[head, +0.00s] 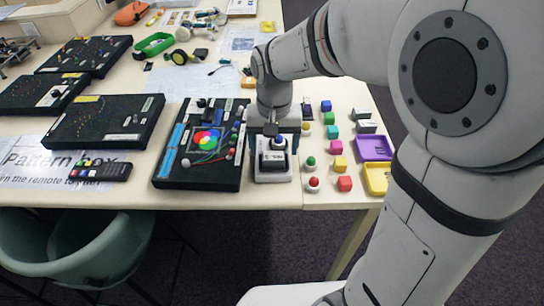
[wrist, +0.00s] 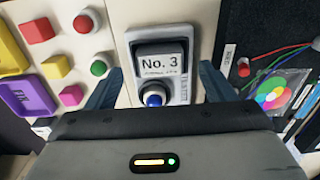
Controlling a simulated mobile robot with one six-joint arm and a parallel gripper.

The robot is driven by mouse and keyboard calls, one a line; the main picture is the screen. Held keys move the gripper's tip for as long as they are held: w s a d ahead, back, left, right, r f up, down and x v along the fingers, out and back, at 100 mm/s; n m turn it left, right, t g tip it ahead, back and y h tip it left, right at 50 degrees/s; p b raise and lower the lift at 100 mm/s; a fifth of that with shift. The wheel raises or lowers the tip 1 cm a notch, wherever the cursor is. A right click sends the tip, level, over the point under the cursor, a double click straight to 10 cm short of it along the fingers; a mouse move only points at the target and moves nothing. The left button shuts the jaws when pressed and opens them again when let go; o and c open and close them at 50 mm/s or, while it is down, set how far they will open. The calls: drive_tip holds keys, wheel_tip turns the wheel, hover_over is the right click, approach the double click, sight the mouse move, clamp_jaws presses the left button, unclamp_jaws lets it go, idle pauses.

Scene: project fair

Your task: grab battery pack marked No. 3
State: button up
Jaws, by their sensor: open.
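The battery pack marked No. 3 is a dark block with a white label (wrist: 163,48). It sits in a pale holder (wrist: 182,90) with a blue button (wrist: 153,97) beside it. In the head view the pack (head: 272,156) is at the table's front edge, just right of the black light board. My gripper (wrist: 160,78) is open and empty. Its fingers stand apart on either side of the holder, on the blue button's side of the pack. In the head view my gripper (head: 273,128) points down just behind the pack; its height above it is hard to tell.
The black board with a colour disc (head: 192,172) is close on the left. Coloured cubes and buttons (head: 336,147) lie close on the right, with purple (head: 374,149) and yellow (head: 377,178) trays beyond.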

wheel_tip(320, 180, down, 2)
drive_tip(key=shift+f, duration=0.25)
drive_tip(key=c, duration=1.1)
drive_tip(key=shift+r, duration=0.1)
